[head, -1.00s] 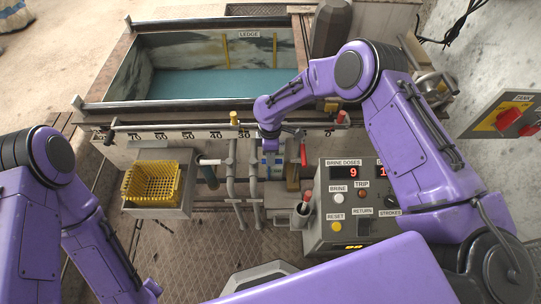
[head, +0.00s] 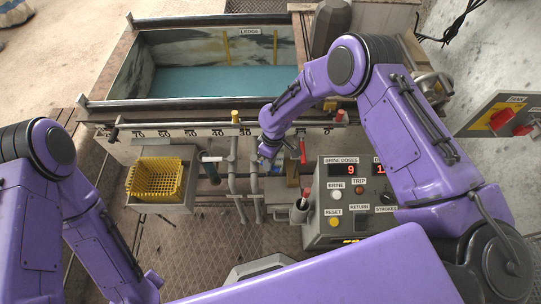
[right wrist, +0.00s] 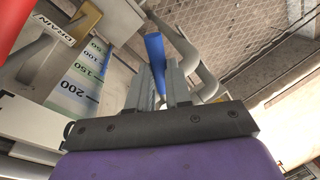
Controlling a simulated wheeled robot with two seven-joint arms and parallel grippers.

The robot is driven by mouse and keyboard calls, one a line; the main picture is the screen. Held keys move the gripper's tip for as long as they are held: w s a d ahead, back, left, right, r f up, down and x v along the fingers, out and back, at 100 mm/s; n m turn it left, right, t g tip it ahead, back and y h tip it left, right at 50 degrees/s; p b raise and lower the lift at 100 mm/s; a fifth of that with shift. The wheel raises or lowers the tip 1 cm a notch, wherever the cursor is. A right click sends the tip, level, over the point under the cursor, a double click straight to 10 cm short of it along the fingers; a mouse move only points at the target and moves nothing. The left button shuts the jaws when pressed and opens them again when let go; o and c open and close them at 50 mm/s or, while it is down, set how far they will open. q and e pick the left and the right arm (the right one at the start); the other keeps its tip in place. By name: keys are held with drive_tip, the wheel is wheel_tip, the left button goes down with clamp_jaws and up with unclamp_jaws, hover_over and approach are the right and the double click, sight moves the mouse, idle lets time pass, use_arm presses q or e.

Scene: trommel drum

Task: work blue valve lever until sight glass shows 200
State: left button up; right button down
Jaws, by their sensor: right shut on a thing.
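The blue valve lever (right wrist: 155,47) shows between the two fingers of my right gripper (right wrist: 162,72) in the right wrist view, and the gripper is shut on it. In the head view my right gripper (head: 266,154) is below the numbered rail, partly hidden by its own wrist. The sight glass scale (right wrist: 80,82) is left of the gripper in the right wrist view, with marks 50, 100, 150 and 200. I cannot make out its liquid level for certain. My left arm is at the left of the head view; its gripper is out of frame.
A red lever (head: 303,150) stands just right of my right gripper, near the DRAIN label (right wrist: 55,29). The control box (head: 345,215) shows brine doses 9. Grey pipes (head: 233,170) and a yellow basket (head: 157,180) are to the left. A tank of teal liquid lies behind.

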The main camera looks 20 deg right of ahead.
drive_tip(key=shift+s+a+m+p, duration=0.35)
drive_tip(key=shift+a+m, duration=0.05)
drive_tip(key=shift+m, duration=0.7)
drive_tip(key=c, duration=1.1)
unclamp_jaws()
drive_tip(key=shift+o, duration=0.2)
wheel_tip(320, 180, up, 10)
drive_tip(key=w+d, duration=0.1)
drive_tip(key=shift+d+r, duration=0.2)
drive_tip(key=shift+d, duration=0.1)
